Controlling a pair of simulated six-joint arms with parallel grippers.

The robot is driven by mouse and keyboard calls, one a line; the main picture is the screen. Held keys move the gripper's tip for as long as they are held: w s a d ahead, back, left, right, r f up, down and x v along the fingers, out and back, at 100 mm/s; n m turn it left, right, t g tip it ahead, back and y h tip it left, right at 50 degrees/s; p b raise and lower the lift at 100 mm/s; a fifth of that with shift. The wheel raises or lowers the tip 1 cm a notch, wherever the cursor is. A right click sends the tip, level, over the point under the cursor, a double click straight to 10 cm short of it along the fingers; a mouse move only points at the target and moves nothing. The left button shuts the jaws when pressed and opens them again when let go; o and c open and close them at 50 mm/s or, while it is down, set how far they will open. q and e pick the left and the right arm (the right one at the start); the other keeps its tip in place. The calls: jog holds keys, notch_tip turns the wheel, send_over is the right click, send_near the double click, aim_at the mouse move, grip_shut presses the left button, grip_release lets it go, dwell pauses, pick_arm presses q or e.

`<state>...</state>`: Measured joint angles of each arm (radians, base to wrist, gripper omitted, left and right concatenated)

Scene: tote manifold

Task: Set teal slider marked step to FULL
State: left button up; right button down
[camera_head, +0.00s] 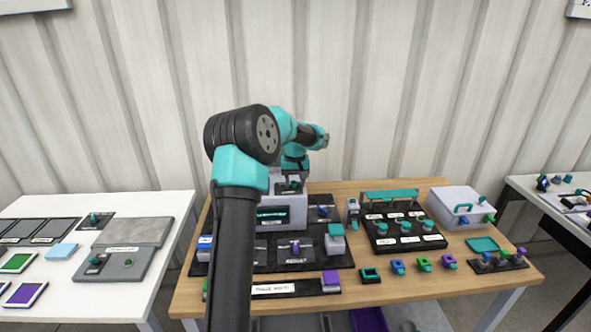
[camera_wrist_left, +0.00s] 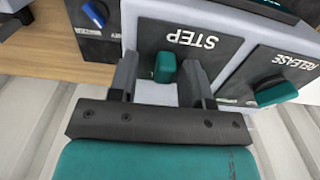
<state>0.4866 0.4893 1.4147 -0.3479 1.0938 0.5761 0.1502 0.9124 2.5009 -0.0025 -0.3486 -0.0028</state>
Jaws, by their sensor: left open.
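The teal slider (camera_wrist_left: 165,67) marked STEP shows upside down in the left wrist view, on a dark panel with a white STEP label (camera_wrist_left: 192,38). My left gripper (camera_wrist_left: 159,85) is open, with one finger on either side of the slider. I cannot tell whether the fingers touch it. In the head view my left gripper (camera_head: 291,168) is over the top of the grey device (camera_head: 297,205), and the slider is too small to make out there. No FULL mark is readable. My right gripper is not in view.
A teal knob marked RELEASE (camera_wrist_left: 276,93) sits beside the slider panel. A blue control (camera_wrist_left: 95,14) is on the other side. In the head view, a black panel with several knobs (camera_head: 401,225) and a grey box (camera_head: 456,200) stand on the wooden table (camera_head: 400,289).

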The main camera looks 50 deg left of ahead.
aim_at(295, 182)
pick_arm(q)
notch_tip(295, 182, up, 17)
jog(key=shift+r, duration=0.15)
dwell(0.5)
